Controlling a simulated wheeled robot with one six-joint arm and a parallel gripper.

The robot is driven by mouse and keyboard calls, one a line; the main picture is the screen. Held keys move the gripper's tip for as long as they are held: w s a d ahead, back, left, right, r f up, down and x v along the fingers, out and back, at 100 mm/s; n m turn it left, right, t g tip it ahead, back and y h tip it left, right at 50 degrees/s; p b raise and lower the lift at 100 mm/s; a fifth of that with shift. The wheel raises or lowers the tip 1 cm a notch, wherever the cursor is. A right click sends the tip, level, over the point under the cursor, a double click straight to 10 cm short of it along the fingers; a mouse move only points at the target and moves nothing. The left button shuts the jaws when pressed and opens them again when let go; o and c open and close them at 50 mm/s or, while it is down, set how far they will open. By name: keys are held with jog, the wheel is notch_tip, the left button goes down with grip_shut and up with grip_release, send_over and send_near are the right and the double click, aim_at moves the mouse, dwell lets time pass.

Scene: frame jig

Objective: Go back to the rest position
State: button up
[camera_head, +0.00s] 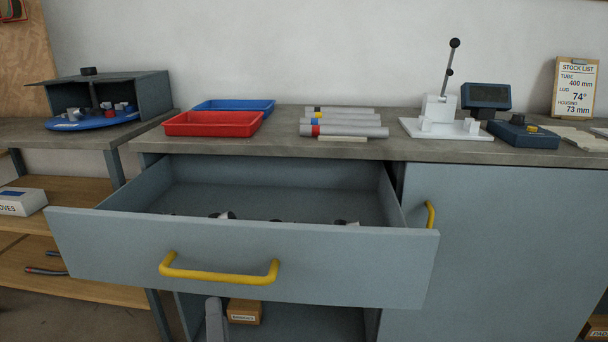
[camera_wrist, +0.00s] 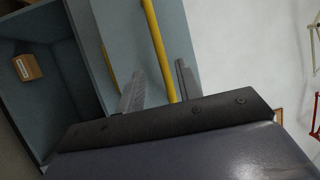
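My gripper (camera_wrist: 159,70) shows in the wrist view with its two dark fingers apart. The yellow handle bar (camera_wrist: 155,40) of the drawer runs between the fingers in the picture; I see no finger clearly pressed on it. In the head view the grey-blue drawer (camera_head: 120,245) is pulled out, with its yellow handle (camera_head: 220,277) on the front. A few small pieces show low inside the drawer, mostly hidden by its front. A grey part, probably of my arm, rises from the bottom edge below the handle.
The worktop (camera_head: 285,147) holds a red tray (camera_head: 212,132), a blue tray (camera_head: 268,105), several tubes (camera_head: 350,131) and a white lever press (camera_head: 445,128). A closed cabinet door (camera_head: 500,240) stands right of the drawer. A small cardboard box (camera_head: 244,312) sits below the drawer.

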aim_at(215, 276)
jog(key=shift+b+x, duration=0.6)
jog(key=shift+x, duration=3.75)
jog(key=shift+d, duration=0.1)
